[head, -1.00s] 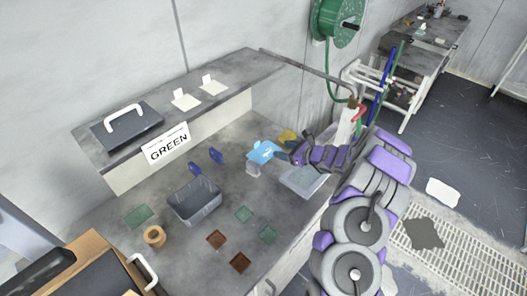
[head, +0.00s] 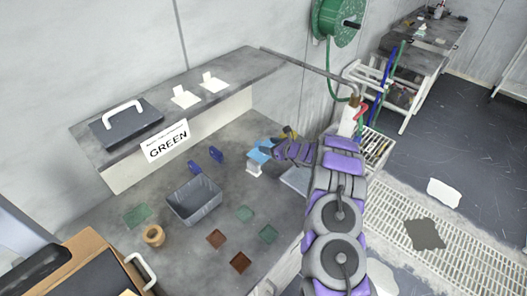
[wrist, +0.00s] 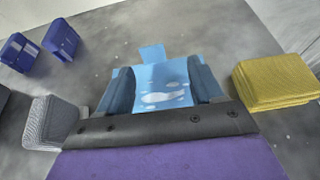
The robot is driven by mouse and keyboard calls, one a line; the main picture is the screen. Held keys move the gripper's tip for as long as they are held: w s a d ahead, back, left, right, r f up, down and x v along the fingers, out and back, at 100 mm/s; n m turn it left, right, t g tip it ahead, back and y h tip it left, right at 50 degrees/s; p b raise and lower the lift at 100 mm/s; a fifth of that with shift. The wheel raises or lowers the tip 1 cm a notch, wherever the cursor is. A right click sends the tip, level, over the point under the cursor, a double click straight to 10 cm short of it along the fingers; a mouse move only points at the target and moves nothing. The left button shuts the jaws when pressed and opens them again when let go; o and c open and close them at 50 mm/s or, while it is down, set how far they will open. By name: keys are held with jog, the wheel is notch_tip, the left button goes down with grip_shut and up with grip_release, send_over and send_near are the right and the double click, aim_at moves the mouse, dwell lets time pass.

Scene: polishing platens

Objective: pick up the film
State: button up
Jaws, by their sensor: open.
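The light blue film, a sheet with a small tab and white glare patches, lies between my fingers in the wrist view (wrist: 160,88). In the head view the film (head: 257,155) sits at the back right of the grey counter, over a small whitish block (head: 254,168). My gripper (wrist: 160,75) is open, with one dark blue finger along each side of the film. I cannot tell whether the fingers touch it. In the head view my gripper (head: 268,148) reaches in from the right and partly covers the film.
A yellow stack (wrist: 275,82) stands close right of my gripper and a grey ribbed block (wrist: 52,122) close left. Two dark blue pads (head: 205,160) stand farther left. A grey bin (head: 194,200), green and brown squares (head: 240,263) and a tan ring (head: 154,236) occupy the counter.

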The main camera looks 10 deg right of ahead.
aim_at(258, 143)
jog(key=shift+s+a+b+x, duration=0.1)
jog(key=shift+a+b+x, duration=0.05)
jog(key=shift+x, duration=0.75)
jog(key=shift+s+a+b+x, duration=0.1)
jog(key=shift+b+x, duration=0.1)
jog(key=shift+x, duration=0.7)
jog(key=shift+s+a+b+x, duration=0.1)
jog(key=shift+a+b+x, duration=0.05)
jog(key=shift+x, duration=0.75)
jog(key=shift+d+r, duration=0.1)
jog(key=shift+r, duration=0.05)
jog(key=c, duration=1.1)
